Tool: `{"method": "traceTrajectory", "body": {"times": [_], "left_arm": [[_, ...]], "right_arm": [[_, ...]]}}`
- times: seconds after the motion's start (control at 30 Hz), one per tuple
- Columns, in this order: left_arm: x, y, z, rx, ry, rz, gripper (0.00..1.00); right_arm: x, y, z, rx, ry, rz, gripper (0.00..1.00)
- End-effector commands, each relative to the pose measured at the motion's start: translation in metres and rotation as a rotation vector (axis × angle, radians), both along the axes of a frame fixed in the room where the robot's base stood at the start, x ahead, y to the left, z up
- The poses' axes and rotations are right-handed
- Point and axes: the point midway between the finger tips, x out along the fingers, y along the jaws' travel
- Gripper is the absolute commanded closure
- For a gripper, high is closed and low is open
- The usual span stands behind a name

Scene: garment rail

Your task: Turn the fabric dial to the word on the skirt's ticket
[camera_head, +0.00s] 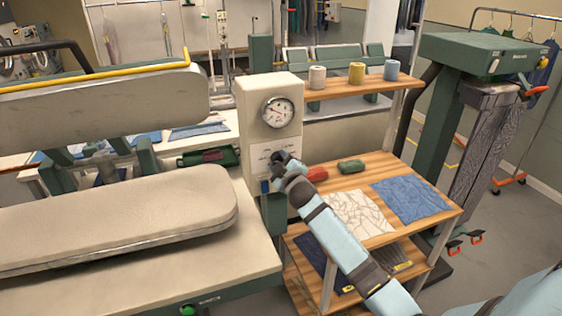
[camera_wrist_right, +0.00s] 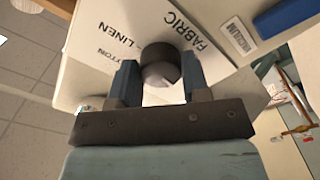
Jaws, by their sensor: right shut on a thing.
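The dial (camera_wrist_right: 160,58), a dark round knob, sits on a pale panel (camera_wrist_right: 100,40) printed FABRIC, LINEN and a partly covered word ending in TTON. My right gripper (camera_wrist_right: 160,78) has one finger on each side of the dial and is shut on it. In the head view my right gripper (camera_head: 281,162) is at the lower front of the cream control box (camera_head: 262,95), hiding the dial there. The dial's pointer setting cannot be read. No ticket with a readable word shows. My left gripper is not in view.
A round gauge (camera_head: 278,111) is above the gripper. The padded press (camera_head: 110,220) fills the left. A wooden shelf unit (camera_head: 410,235) with folded cloths and thread spools (camera_head: 356,73) stands right of the box. A green machine (camera_head: 475,55) with a grey patterned garment (camera_head: 487,130) stands farther right.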

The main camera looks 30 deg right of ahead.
Motion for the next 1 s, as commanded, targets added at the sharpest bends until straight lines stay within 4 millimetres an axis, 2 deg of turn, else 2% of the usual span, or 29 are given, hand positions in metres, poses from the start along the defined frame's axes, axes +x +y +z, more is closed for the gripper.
{"method": "traceTrajectory", "body": {"times": [0.67, 0.7, 0.8, 1.0], "left_arm": [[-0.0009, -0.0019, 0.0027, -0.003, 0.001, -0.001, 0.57], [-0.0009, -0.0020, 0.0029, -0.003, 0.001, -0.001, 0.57], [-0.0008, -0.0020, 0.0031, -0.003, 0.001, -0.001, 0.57], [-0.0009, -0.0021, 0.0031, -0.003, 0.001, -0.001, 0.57]], "right_arm": [[0.0001, -0.0005, 0.0008, -0.065, 0.014, 0.000, 0.81], [0.0001, -0.0005, 0.0008, -0.065, 0.014, 0.000, 0.55], [0.0000, -0.0004, 0.0007, -0.065, 0.014, 0.000, 0.32], [0.0000, -0.0004, 0.0005, -0.064, 0.015, -0.001, 0.32]]}}
